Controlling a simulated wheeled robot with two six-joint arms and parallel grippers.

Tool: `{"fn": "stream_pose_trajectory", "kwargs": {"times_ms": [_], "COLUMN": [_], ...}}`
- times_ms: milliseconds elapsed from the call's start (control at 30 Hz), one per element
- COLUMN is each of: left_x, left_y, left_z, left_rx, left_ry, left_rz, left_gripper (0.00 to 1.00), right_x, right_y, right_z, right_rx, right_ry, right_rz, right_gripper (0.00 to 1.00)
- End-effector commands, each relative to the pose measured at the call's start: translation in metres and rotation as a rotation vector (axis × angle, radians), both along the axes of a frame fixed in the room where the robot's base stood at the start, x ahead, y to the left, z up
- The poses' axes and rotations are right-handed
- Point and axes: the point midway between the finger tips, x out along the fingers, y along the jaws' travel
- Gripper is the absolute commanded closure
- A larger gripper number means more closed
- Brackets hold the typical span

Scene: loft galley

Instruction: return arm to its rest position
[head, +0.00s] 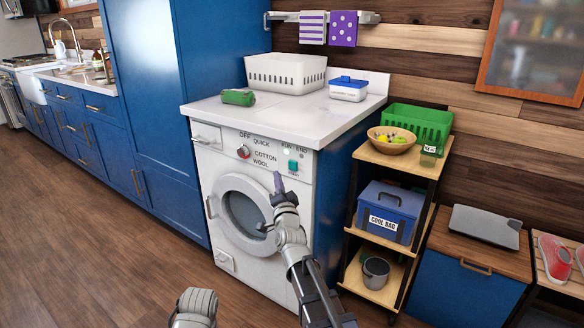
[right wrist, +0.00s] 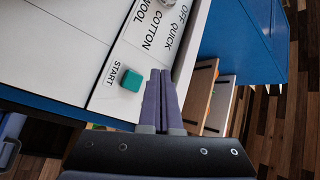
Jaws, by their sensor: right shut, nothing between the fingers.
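My right arm reaches up from the bottom of the head view, in front of the white washing machine (head: 212,170). My right gripper (head: 277,180) is shut and empty, just below and left of the green start button (head: 293,165). In the right wrist view the closed purple-grey fingers (right wrist: 160,76) lie to the right of the teal start button (right wrist: 132,82), with a gap between them in the picture. A rounded grey part of my left arm shows at the bottom of the head view; its gripper is not visible.
A white counter (head: 290,110) over the machine holds a white basket (head: 285,77), a blue-lidded box (head: 348,92) and a green object (head: 238,97). A shelf cart (head: 385,153) stands close on the right. Wooden floor (head: 100,240) is clear on the left.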

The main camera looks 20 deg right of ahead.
Motion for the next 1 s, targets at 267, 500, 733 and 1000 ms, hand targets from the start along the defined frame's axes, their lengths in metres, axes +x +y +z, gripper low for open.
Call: {"fn": "stream_pose_trajectory", "kwargs": {"times_ms": [267,500,733,1000], "left_x": [0.0,0.0,0.0,0.0], "left_y": [0.0,0.0,0.0,0.0], "left_z": [0.0,0.0,0.0,0.0], "left_rx": [0.0,0.0,0.0,0.0], "left_ry": [0.0,0.0,0.0,0.0], "left_rz": [0.0,0.0,0.0,0.0], "left_gripper": [0.17,0.17,0.17,0.17], "right_x": [0.0,0.0,-0.02,-0.123], "right_y": [0.0,0.006,0.088,0.169], "right_z": [0.0,-0.005,-0.079,-0.201], "right_rx": [0.0,-0.014,-0.229,-0.649], "right_ry": [0.0,0.023,0.368,0.924], "right_rz": [0.0,0.014,0.202,0.525], "right_gripper": [1.0,1.0,1.0,1.0]}}
